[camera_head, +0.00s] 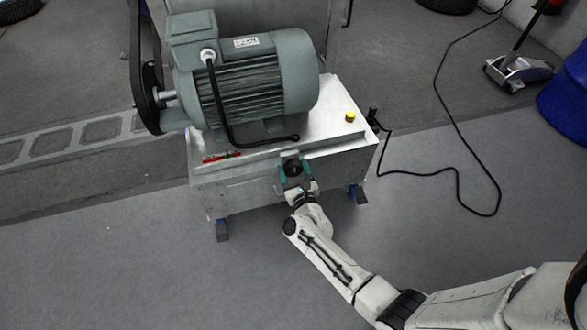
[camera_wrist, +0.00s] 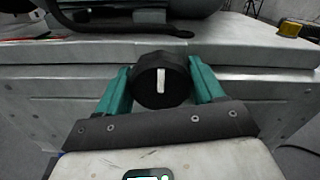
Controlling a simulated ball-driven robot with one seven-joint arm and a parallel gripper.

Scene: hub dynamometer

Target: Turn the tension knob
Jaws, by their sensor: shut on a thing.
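The tension knob (camera_wrist: 161,82) is a round black knob with a white pointer line on the front face of a grey metal cabinet. The line stands about vertical in the wrist view. My gripper (camera_wrist: 160,85) has its teal fingers on the left and right sides of the knob and is shut on it. In the head view my gripper (camera_head: 296,173) is at the cabinet's front face, below the top edge, and the knob is mostly hidden there. A red scale with a green mark (camera_head: 222,157) lies on the cabinet top's front left.
The grey cabinet (camera_head: 240,190) carries a large electric motor (camera_head: 255,85) with a belt at its left. A yellow button (camera_head: 350,117) sits on the top at right. A black cable (camera_head: 455,130) runs over the floor at right. The floor in front is clear.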

